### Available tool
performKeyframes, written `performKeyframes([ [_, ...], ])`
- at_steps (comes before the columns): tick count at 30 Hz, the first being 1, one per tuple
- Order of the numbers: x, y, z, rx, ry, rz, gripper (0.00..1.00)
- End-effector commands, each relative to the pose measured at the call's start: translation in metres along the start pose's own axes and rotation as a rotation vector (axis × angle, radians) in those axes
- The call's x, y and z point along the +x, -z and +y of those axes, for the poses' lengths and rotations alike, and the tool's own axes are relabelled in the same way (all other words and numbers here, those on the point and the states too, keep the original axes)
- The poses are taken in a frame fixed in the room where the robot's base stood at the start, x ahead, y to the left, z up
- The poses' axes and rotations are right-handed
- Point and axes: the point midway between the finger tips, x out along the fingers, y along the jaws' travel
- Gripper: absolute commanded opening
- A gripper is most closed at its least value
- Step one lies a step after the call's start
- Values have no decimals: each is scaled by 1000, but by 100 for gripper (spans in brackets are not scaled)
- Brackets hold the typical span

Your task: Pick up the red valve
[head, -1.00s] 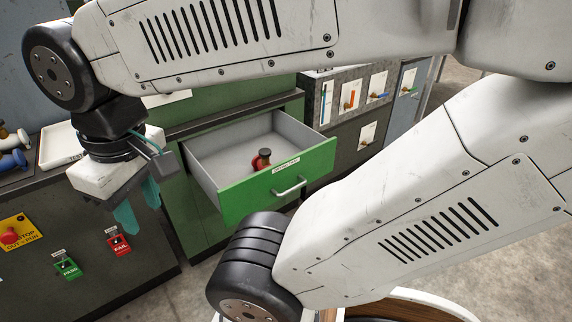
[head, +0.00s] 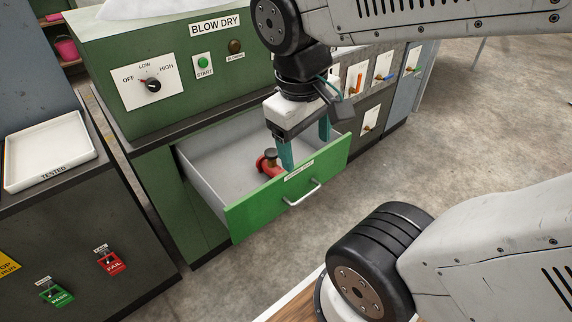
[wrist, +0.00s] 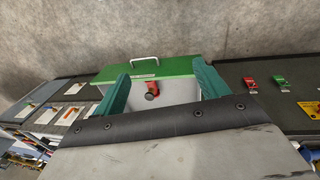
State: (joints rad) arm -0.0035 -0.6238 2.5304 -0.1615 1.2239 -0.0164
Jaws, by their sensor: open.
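The red valve (head: 268,163), with a dark round end, lies in the open green drawer (head: 240,215), close behind the drawer's front panel. It also shows in the wrist view (wrist: 152,89), between the two teal fingers and beyond them. My gripper (head: 305,148) is open and empty, above the front right part of the drawer. In the head view one finger partly overlaps the valve's right side. The wrist view shows the gripper (wrist: 160,90) with its fingers wide apart on either side of the valve, not touching it.
The drawer's grey side walls and front panel with a silver handle (head: 303,195) stand around the valve. A green blow dry cabinet (head: 165,75) rises behind it. A white tray (head: 48,150) marked tested sits on the left bench. The floor (head: 480,130) on the right is clear.

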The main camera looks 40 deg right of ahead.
Motion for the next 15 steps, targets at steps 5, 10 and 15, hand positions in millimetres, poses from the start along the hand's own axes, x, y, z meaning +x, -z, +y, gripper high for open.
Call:
performKeyframes([
  [5,29,38,42,-176,-228,-181,73],
  [10,58,82,78,-390,-437,-333,73],
  [15,94,134,102,-638,-624,-465,73],
])
